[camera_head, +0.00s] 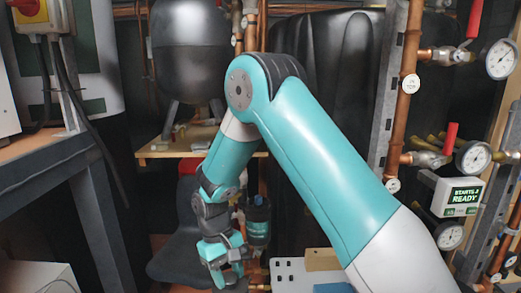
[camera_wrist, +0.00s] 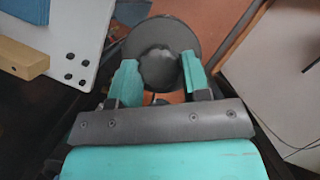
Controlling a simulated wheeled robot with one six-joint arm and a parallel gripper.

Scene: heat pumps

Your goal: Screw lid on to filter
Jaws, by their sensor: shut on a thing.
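My gripper (camera_wrist: 160,76) is shut on the lid (camera_wrist: 164,27), a dark grey disc with a round knob. Its two teal fingers sit on either side of the knob in the wrist view. In the head view my gripper (camera_head: 222,262) hangs low at the centre left, with the dark lid partly visible under it. A black cylinder with a teal label, apparently the filter (camera_head: 258,222), stands just right of and behind my gripper. My gripper and lid are apart from its top, which lies higher in the picture. The lid's underside is hidden.
A white board (camera_head: 290,274) with a wooden block (camera_head: 322,259) lies right of my gripper. Copper pipes with gauges (camera_head: 473,157) and red-handled valves stand at the right. A workbench (camera_head: 45,165) stands at the left, and a wooden shelf (camera_head: 160,149) holds a dark tank (camera_head: 188,50).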

